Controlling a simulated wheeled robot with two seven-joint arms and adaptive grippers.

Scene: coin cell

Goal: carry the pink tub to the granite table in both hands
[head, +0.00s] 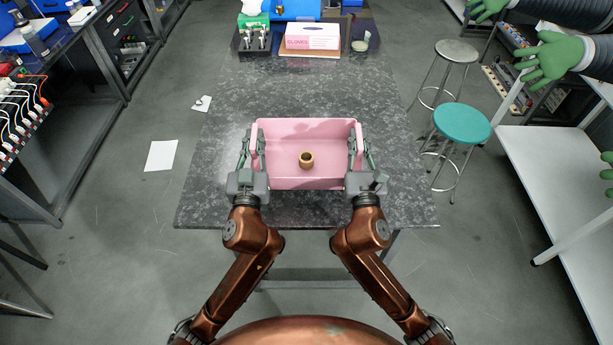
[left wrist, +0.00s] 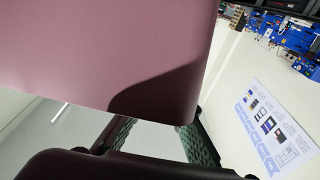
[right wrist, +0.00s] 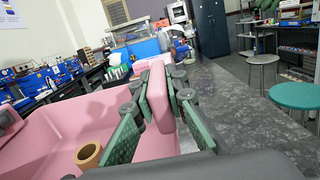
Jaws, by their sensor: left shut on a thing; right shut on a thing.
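The pink tub (head: 285,175) is over the near part of the granite table (head: 290,90) in the head view. It looks level; I cannot tell whether its base touches the table. A small tan ring-shaped piece (head: 306,160) lies inside it and also shows in the right wrist view (right wrist: 89,154). My left gripper (head: 250,155) is shut on the tub's left side wall. My right gripper (head: 364,155) is shut on its right side wall. In the right wrist view the right gripper's green pads (right wrist: 160,108) sit either side of the pink wall. The left wrist view shows mostly tub (left wrist: 110,50).
At the table's far end are a glove box (head: 312,38), a dark rack (head: 254,42) and a small jar (head: 360,46). A teal stool (head: 462,122) and a grey stool (head: 456,52) stand to the right. The middle of the tabletop is clear.

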